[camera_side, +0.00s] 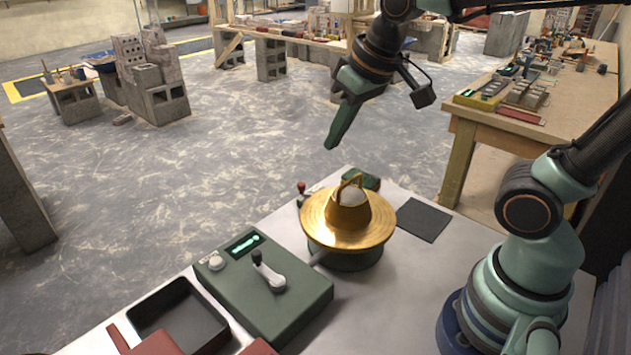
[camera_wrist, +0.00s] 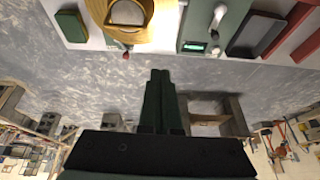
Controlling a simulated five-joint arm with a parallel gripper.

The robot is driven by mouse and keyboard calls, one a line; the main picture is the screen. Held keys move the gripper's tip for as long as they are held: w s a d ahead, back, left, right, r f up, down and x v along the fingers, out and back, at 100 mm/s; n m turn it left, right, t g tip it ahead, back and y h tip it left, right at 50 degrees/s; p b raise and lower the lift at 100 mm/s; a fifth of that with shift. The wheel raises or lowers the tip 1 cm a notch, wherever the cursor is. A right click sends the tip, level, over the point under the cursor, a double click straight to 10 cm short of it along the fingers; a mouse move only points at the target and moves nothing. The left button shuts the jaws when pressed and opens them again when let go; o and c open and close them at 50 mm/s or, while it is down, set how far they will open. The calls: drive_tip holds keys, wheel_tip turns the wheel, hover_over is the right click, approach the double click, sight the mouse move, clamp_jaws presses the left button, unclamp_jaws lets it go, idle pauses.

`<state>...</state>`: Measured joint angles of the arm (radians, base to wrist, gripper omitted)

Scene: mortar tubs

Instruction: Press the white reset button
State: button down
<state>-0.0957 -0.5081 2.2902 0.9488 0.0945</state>
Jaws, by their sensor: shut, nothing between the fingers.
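In the wrist view the button (camera_wrist: 216,51) shows at the upper right, near the display (camera_wrist: 194,47). My gripper (camera_side: 330,146) is shut and empty, high above and to the right of the box in the side view, touching nothing. Its fingertips (camera_wrist: 160,73) lie together in the wrist view, pointing toward the table side.
A gold, wide-brimmed hopper (camera_side: 325,232) on a green base stands right of the box. A small red-knobbed lever (camera_side: 302,190) and green block (camera_side: 365,181) are behind it. A dark mat (camera_side: 424,222) lies right; a black tray (camera_side: 178,318) and red items (camera_side: 150,342) sit left.

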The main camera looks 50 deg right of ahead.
drive_tip(key=w+a+f+g, duration=0.1)
drive_tip(key=w+a+g, duration=0.1)
drive_tip(key=w+a, duration=0.7)
drive_tip(key=g, duration=0.2)
hover_over(216, 260)
drive_tip(key=s, duration=0.2)
drive_tip(key=f, duration=0.5)
drive_tip(key=shift+w+d+f, duration=0.1)
drive_tip(key=shift+w+d, duration=0.05)
drive_tip(key=shift+d, duration=0.2)
drive_tip(key=shift+f, duration=0.1)
drive_tip(key=f, duration=0.4)
drive_tip(key=w+f, duration=0.1)
drive_tip(key=f, duration=0.8)
drive_tip(key=shift+w+a+f, duration=0.15)
drive_tip(key=shift+a+f, duration=0.15)
drive_tip(key=shift+f, duration=0.1)
